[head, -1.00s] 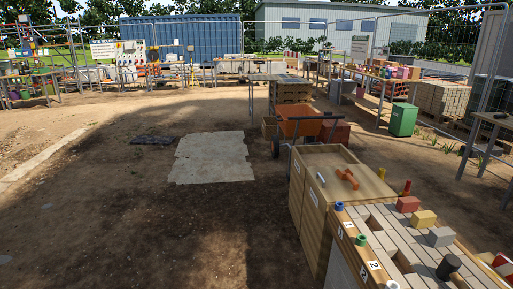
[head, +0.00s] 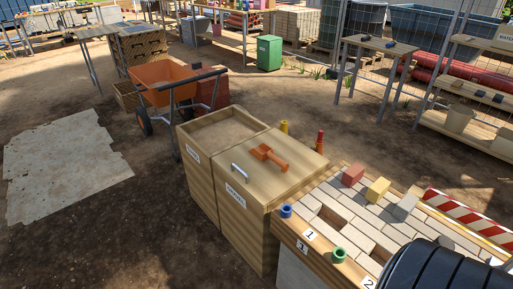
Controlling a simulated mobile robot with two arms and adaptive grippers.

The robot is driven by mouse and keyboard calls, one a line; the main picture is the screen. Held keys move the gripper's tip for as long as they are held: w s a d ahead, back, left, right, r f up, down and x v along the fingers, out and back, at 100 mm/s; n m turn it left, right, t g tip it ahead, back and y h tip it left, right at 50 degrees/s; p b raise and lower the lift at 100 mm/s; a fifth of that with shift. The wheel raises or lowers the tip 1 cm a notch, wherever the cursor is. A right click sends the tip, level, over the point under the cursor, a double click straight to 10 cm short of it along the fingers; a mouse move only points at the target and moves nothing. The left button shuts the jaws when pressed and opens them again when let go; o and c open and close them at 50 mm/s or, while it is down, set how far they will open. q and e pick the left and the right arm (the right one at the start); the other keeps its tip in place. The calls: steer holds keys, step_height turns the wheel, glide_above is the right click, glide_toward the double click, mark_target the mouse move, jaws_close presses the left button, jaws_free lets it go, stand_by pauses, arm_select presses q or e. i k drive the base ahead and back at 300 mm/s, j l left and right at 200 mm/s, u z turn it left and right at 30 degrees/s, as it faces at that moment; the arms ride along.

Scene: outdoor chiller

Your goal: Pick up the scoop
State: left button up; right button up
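An orange scoop (head: 268,156) lies on the closed wooden lid of a labelled bin (head: 236,177) in the head view. Its broad end is toward the upper left and its handle points to the lower right. A metal handle sits on the lid's left side, beside the scoop. A black ribbed part of my own body fills the lower right corner. Neither gripper is in view.
An open wooden bin (head: 222,130) adjoins the lidded one. A brick-topped bench (head: 338,228) with coloured blocks stands at the right. An orange wheelbarrow (head: 160,84) is behind the bins. Bare ground lies to the left around a pale slab (head: 66,165).

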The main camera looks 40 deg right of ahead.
mark_target(263, 152)
steer(key=i+j+z, duration=0.1)
steer(key=i+z, duration=0.25)
steer(key=i, duration=0.2)
steer(key=i+j+z, duration=0.2)
steer(key=i+z, duration=0.15)
steer(key=i, duration=0.15)
